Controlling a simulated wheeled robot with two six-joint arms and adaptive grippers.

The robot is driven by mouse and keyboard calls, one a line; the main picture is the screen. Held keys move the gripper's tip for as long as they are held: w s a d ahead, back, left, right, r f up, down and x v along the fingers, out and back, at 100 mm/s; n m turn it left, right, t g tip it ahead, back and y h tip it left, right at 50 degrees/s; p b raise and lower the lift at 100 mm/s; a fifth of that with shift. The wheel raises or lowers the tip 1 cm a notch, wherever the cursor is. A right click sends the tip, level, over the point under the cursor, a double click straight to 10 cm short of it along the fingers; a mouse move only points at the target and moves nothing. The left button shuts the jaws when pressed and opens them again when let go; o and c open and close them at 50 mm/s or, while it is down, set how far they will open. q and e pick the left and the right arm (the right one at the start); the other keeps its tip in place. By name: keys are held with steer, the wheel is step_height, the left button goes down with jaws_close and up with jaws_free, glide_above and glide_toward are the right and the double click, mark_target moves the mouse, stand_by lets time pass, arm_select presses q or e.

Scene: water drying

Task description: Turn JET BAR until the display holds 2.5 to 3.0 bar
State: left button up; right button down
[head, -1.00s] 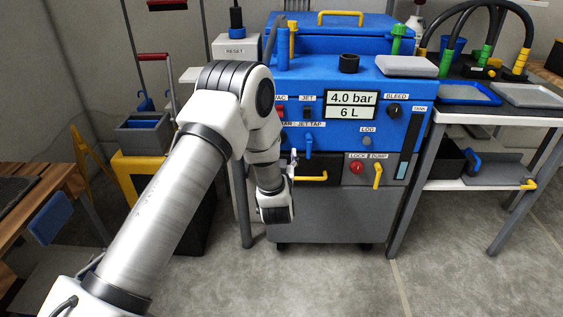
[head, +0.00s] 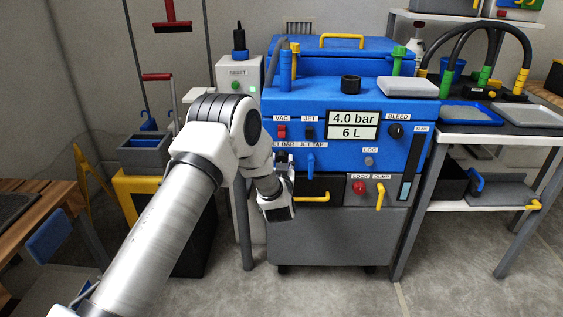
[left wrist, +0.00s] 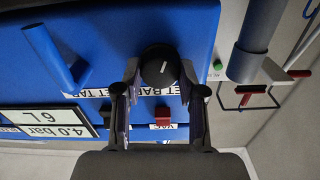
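The JET BAR knob (left wrist: 160,65) is a round black dial with a white mark, on the blue panel in the left wrist view, which shows it upside down. My left gripper (left wrist: 161,76) is open, with one fingertip on each side of the knob; I cannot tell whether they touch it. In the head view my left gripper (head: 284,178) is at the lower left of the panel and hides the knob. The display (head: 352,125) reads 4.0 bar and 6 L. My right gripper is not in view.
The blue JET TAP lever (head: 310,165) is just right of the gripper. The red VAC switch (head: 281,131) is above it. A yellow handle (head: 312,197) is below. The red LOCK button (head: 358,188) and yellow DUMP lever (head: 380,197) are further right.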

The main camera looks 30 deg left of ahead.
arm_select(q)
steer(key=shift+n, duration=0.5)
steer(key=n+b, duration=0.1)
steer(key=n, duration=0.3)
steer(key=shift+f+n, duration=0.1)
steer(key=shift+n, duration=0.2)
steer(key=n+b, duration=0.1)
steer(key=n, duration=0.1)
steer(key=shift+n, duration=0.3)
steer(key=shift+a+n+b, duration=0.1)
steer(key=shift+n+b, duration=0.5)
steer(key=shift+n, duration=1.2)
steer(key=o, duration=1.1)
steer(key=shift+o, duration=0.2)
steer(key=shift+s, duration=0.1)
